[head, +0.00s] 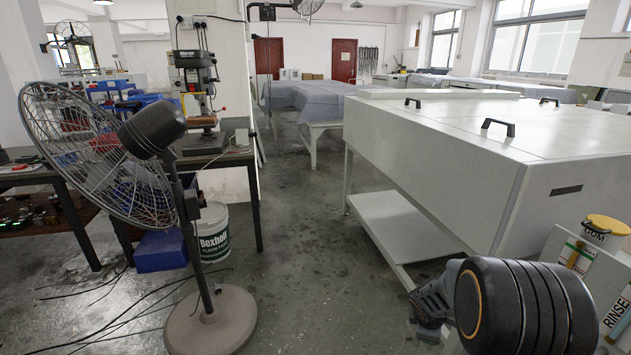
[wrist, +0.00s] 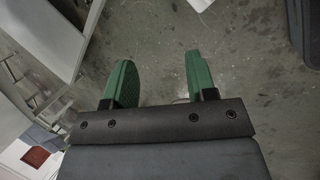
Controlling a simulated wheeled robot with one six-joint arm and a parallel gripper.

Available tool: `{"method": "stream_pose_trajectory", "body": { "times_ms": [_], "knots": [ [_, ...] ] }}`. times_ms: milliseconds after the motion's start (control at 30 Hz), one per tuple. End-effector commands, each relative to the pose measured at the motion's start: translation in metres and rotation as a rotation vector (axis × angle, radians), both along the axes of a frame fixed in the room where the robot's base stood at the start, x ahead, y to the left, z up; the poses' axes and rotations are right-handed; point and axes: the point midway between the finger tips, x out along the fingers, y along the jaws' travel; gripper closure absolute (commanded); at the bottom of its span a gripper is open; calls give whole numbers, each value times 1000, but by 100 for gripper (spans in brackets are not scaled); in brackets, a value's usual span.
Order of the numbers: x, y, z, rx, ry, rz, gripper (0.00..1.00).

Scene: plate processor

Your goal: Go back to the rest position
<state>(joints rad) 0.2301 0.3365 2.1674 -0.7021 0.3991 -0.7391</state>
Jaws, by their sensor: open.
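My gripper (wrist: 160,82) shows in the wrist view with its two green fingers spread apart. Nothing is between the fingers; the grey, stained floor (wrist: 160,40) lies beyond them. In the head view a dark, ribbed part of my arm fills the lower right corner, in front of the white machine. The gripper's fingers cannot be made out in the head view.
The large white plate processor (head: 440,145) stands at the right, with a low shelf (head: 400,225) beneath. A container with a yellow lid (head: 607,225) is at far right. A pedestal fan (head: 210,320), a white bucket (head: 213,232) and loose cables are left. The middle floor is clear.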

Motion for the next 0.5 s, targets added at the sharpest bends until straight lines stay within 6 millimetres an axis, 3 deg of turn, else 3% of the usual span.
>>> {"method": "stream_pose_trajectory", "body": {
  "times_ms": [33,200,333,500],
  "knots": [
    [-7,11,63,24,-47,-89,48],
    [-46,50,187,162,-164,-420,48],
    [-82,82,263,299,-224,-645,48],
    [-124,116,327,463,-246,-862,48]
  ]
}}
